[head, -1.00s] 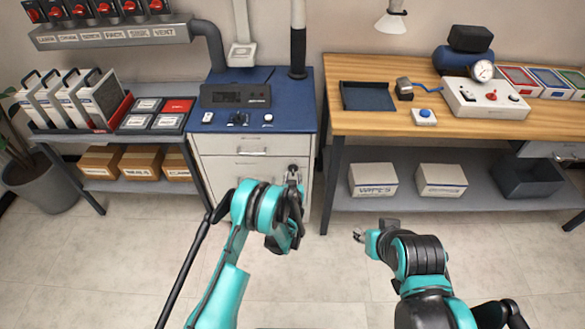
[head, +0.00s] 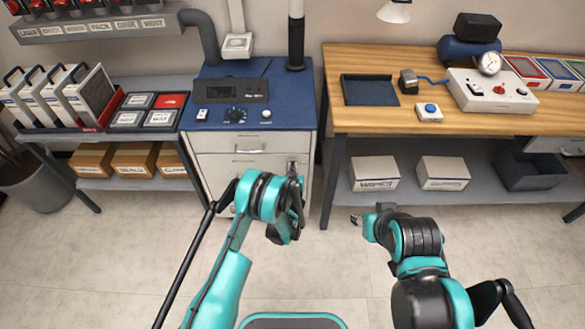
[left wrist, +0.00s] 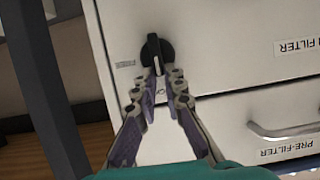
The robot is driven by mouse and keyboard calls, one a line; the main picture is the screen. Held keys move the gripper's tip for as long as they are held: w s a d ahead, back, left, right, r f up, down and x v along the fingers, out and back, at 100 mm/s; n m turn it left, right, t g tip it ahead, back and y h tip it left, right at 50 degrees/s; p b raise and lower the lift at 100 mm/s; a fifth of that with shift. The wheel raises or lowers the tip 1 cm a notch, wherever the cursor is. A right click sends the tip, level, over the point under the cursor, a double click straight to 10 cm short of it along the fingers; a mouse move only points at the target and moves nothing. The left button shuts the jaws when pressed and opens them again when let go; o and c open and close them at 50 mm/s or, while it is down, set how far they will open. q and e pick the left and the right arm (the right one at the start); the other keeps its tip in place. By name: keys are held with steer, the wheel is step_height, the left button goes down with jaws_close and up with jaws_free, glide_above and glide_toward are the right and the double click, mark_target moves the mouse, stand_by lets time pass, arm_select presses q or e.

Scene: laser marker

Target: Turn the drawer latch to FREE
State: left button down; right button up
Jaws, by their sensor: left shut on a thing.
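The drawer latch is a black knob (left wrist: 155,54) with a raised ridge, on the front of the white drawer cabinet (head: 240,167). In the left wrist view its ridge stands close to upright, slightly tilted. A small label (left wrist: 125,63) beside it is too small to read. My left gripper (left wrist: 171,84) is shut on the latch, its fingertips at the knob's lower part in that view. In the head view my left gripper (head: 293,182) is at the cabinet's right side and largely covers the latch. My right gripper (head: 356,219) hangs away from everything, over the floor.
Drawer handles (left wrist: 285,132) stick out from the cabinet front. A blue-topped surface with a control panel (head: 231,90) is above. The wooden workbench (head: 370,120) stands to the right, with boxes (head: 374,173) on its lower shelf. The floor in front is clear.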

arm_select(q)
steer(key=shift+d+f+m+y, duration=0.15)
steer(key=shift+d+m+y, duration=0.35)
steer(key=shift+m+y, duration=0.5)
steer(key=shift+d+f+m+y, duration=0.1)
steer(key=shift+d+m+y, duration=0.45)
steer(key=shift+m, duration=0.75)
steer(key=shift+a, duration=0.1)
steer(key=c, duration=1.6)
jaws_free()
steer(key=shift+w, duration=0.1)
step_height(320, 180, up, 10)
steer(key=shift+f, duration=0.1)
